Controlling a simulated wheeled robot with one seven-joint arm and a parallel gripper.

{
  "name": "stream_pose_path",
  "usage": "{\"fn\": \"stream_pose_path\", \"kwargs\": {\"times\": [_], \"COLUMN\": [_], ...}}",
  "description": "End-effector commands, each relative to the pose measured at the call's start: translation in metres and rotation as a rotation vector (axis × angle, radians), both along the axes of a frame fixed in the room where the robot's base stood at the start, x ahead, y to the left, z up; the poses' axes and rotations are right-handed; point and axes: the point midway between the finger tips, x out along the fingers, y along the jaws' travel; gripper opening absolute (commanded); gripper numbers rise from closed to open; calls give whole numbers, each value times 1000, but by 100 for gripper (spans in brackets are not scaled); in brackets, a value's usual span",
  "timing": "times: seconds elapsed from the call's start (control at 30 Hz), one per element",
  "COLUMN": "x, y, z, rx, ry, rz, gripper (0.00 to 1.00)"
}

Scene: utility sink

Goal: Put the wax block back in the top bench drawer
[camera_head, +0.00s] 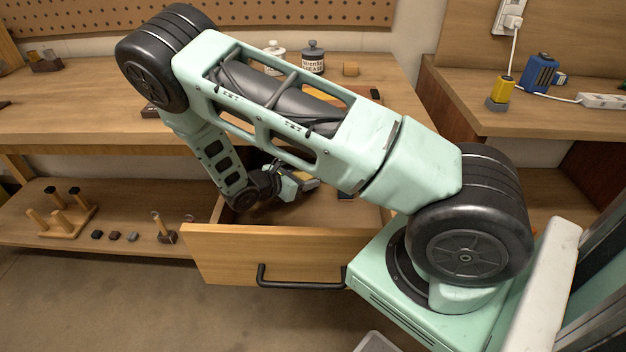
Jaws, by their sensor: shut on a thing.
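The top bench drawer (280,243) is pulled open, its light wood front and black bar handle facing me. My gripper (308,183) is low inside the drawer's opening, behind its front panel, with my arm reaching across above it. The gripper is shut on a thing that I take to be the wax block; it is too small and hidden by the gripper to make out. I cannot tell if it touches the drawer floor. A small dark item (346,196) lies in the drawer to the right of the gripper.
The lower shelf (20,232) holds a pegged wooden stand (62,212) and small blocks. A right-hand bench holds a blue device (540,73).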

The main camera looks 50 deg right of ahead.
Motion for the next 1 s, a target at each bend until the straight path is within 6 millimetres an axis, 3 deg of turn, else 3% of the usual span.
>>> {"fn": "stream_pose_path", "kwargs": {"times": [0.3,0.67,0.7,0.73,1.0], "x": [-3,-2,-2,-2,-2], "y": [-36,-37,-37,-37,-37], "z": [-25,-29,-28,-28,-27], "rx": [-1,-1,0,0,0], "ry": [2,0,-1,-1,-1], "rz": [-1,0,0,0,-1], "gripper": [23,23,62,70,72]}}
